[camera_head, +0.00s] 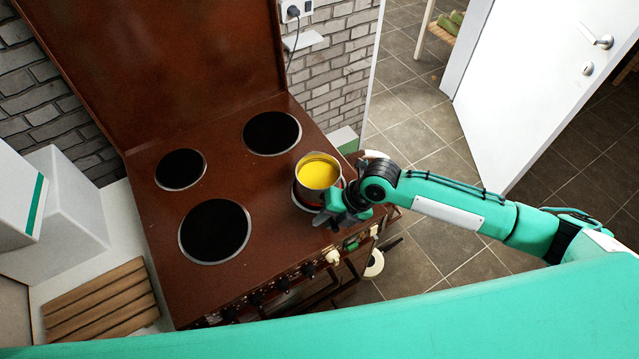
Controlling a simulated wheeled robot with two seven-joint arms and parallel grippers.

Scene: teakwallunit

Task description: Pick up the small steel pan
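The small steel pan (318,176) stands on the front right burner of the brown stove and holds something yellow. My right gripper (336,209) is at the near side of the pan, low beside its wall. Its fingers are small and dark here, and I cannot tell whether they are open or shut, or whether they touch the pan. No pan handle shows clearly; the gripper and wrist may hide it. My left gripper is not in view.
The brown stove top (215,160) has bare dark burners left of the pan. A brown slatted board (100,303) and white boxes (60,215) are at the left. Stove knobs (283,284) line the front edge. A white door (535,90) stands open at the right.

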